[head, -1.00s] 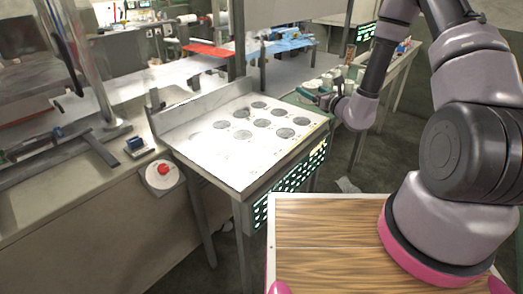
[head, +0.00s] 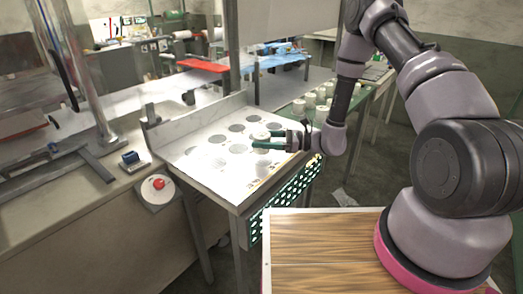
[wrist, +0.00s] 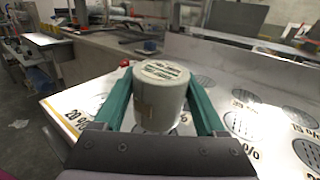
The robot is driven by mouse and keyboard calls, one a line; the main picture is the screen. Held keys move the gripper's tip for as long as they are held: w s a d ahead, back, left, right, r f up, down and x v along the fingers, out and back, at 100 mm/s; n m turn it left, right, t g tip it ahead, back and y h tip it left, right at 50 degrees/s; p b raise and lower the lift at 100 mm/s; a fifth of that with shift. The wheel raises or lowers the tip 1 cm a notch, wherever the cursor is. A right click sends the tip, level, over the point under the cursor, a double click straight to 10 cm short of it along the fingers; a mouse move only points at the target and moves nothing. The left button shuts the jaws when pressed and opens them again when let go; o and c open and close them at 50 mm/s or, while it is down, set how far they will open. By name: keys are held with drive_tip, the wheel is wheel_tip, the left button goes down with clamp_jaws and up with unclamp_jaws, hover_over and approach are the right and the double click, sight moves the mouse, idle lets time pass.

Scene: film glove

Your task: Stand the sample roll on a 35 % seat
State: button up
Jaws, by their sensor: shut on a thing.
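The sample roll (wrist: 160,95) is a white cylinder with a printed label on its top and a brownish patch on its side. My gripper (wrist: 160,88) is shut on it, with a green finger on each side, and the roll looks upright. In the head view my gripper (head: 268,140) and the roll (head: 261,132) are over the right part of the white seat table (head: 200,175). Round dark seats (wrist: 204,80) show on the table, with printed percent labels. I read 20 % at the left (wrist: 80,117); others are partly hidden or small. I cannot tell whether the roll touches the table.
A raised back wall (head: 190,112) runs along the table's far side. Several white rolls (head: 318,97) stand on a green surface behind my gripper. A wood-topped surface (head: 315,240) is in front.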

sight(262, 150)
drive_tip(key=shift+f, duration=1.9)
drive_tip(key=shift+f, duration=0.1)
drive_tip(key=o, duration=1.4)
drive_tip(key=shift+f, duration=0.1)
drive_tip(key=shift+o, duration=0.2)
